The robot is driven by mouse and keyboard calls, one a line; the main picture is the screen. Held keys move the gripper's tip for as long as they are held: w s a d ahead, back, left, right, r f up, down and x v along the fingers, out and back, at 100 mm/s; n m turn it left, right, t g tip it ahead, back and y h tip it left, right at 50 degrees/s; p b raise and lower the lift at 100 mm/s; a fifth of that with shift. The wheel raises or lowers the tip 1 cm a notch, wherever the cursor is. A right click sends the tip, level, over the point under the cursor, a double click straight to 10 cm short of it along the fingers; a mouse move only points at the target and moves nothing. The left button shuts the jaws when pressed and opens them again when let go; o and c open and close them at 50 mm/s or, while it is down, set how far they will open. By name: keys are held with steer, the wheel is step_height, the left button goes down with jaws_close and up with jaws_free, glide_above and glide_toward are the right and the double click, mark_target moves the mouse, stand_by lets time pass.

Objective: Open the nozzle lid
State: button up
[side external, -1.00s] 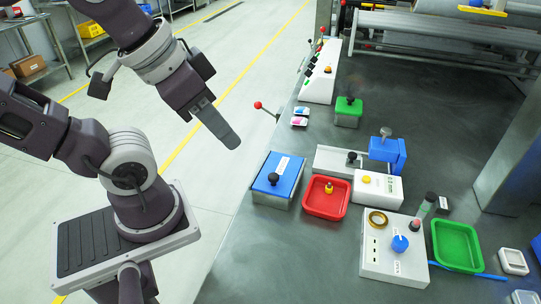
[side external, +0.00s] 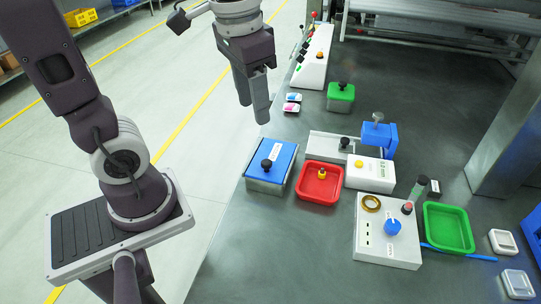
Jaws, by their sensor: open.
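A grey metal box with a blue lid (side external: 283,157) stands at the left edge of the bench. The lid carries a black knob (side external: 266,164) and a white label too small to read, and it lies closed on the box. A second box has a green lid (side external: 341,91) with a black knob, also closed. I cannot tell from the labels which is the nozzle lid. A brass nozzle-like piece (side external: 322,173) stands in the red tray (side external: 312,193). My gripper (side external: 254,110) is open and empty, pointing down, above and behind the blue-lidded box, touching nothing.
Right of the red tray are a white block with a yellow button (side external: 371,178), a blue clamp-like fixture (side external: 380,138) and a white control box with a blue dial (side external: 373,245). A green tray (side external: 448,229) lies farther right. A lever panel (side external: 313,58) stands at the back.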

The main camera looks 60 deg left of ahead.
steer(key=w+a+f+g, duration=0.3)
steer(key=w+f, duration=0.3)
steer(key=g, duration=0.2)
glide_toward(267, 162)
steer(key=shift+m+g, duration=0.3)
steer(key=shift+g, duration=0.2)
steer(key=x, duration=0.8)
steer(key=shift+w+f, duration=0.25)
steer(key=shift+w, duration=0.05)
steer(key=shift+c, duration=0.5)
jaws_close()
